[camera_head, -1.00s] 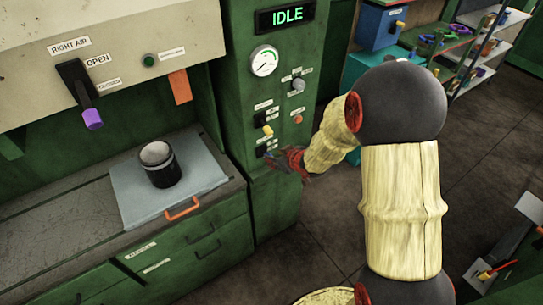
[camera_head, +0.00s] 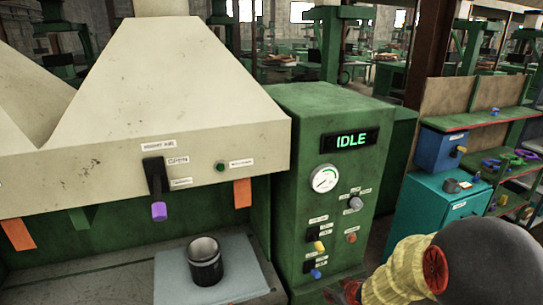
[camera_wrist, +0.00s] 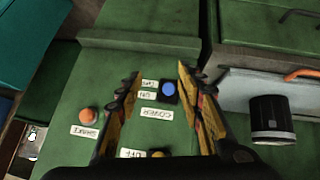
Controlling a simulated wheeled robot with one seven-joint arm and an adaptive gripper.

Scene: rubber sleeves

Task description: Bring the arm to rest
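My arm, with pale wrapped segments and dark joints, reaches in at the lower right of the head view. My gripper (camera_head: 347,292) shows there only in part, at the bottom edge beside the green control cabinet (camera_head: 290,150). In the wrist view my gripper (camera_wrist: 158,73) has its two yellow-and-black fingers spread apart, with nothing held between them. Beyond the gap lies the cabinet's panel with a blue knob (camera_wrist: 168,89), which also shows in the head view (camera_head: 316,273). Contact with the knob cannot be made out.
The cabinet's display (camera_head: 351,141) reads IDLE. A black cylinder (camera_head: 205,270) stands on a pale sheet (camera_head: 172,282) left of the cabinet. A purple-tipped lever (camera_head: 159,210) hangs above it. A teal cabinet (camera_head: 425,212) and shelves with tools stand at right.

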